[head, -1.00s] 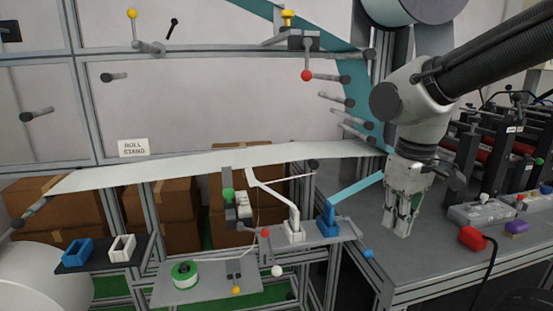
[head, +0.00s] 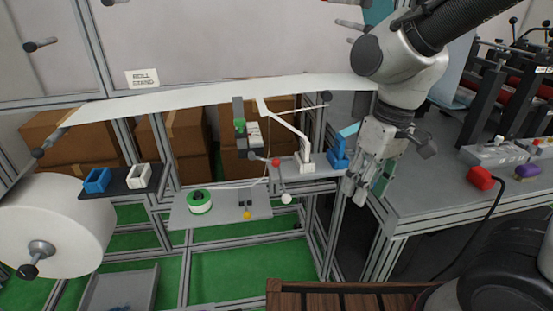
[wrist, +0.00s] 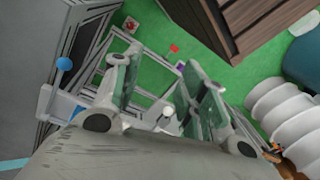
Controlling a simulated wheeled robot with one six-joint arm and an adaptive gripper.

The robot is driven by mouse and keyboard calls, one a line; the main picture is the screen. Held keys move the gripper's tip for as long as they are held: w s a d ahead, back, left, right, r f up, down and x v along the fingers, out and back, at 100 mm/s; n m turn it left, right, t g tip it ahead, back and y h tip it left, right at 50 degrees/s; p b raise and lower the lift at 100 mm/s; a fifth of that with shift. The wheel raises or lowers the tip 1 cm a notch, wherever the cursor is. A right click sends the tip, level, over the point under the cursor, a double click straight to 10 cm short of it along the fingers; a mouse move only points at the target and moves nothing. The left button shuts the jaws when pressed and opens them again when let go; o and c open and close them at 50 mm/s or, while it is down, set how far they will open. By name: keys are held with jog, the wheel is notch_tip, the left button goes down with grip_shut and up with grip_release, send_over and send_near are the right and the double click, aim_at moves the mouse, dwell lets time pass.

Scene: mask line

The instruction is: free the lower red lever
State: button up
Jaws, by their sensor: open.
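The lower red lever (head: 276,162) shows its red ball knob at the middle of the stand, left of the white bracket (head: 306,162). A thin white thread (head: 266,178) hangs close by it; I cannot tell whether they touch. My gripper (head: 366,182) is open and empty, pointing down, to the right of the lever and just right of the blue bracket (head: 339,155). In the wrist view my open fingers (wrist: 165,100) have a white ball knob (wrist: 167,111) showing between them. A red knob (wrist: 174,48) shows farther up; I cannot tell which it is.
A white web (head: 210,97) spans above. A shelf (head: 255,205) holds a green-and-white tape roll (head: 199,202). A white-knobbed lever (head: 286,199) sticks out below the red one. A brown slatted box (head: 350,298) stands in front.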

jog(key=s+a+f+n+t+y, duration=0.1)
jog(key=s+a+f+t+y, duration=0.1)
jog(key=a+f, duration=0.9)
jog(key=s+a+f+n+t+y, duration=0.15)
jog(key=a+f, duration=0.55)
jog(key=a, duration=0.8)
jog(key=t+h, duration=0.7)
jog(key=t, duration=0.8)
send_near(275, 166)
jog(key=w, duration=0.3)
jog(key=shift+n, duration=0.25)
jog(key=w, duration=0.5)
jog(key=w+d, duration=0.1)
jog(key=w, duration=0.2)
jog(key=shift+w+d, duration=0.1)
jog(key=shift+d, duration=0.05)
grip_shut()
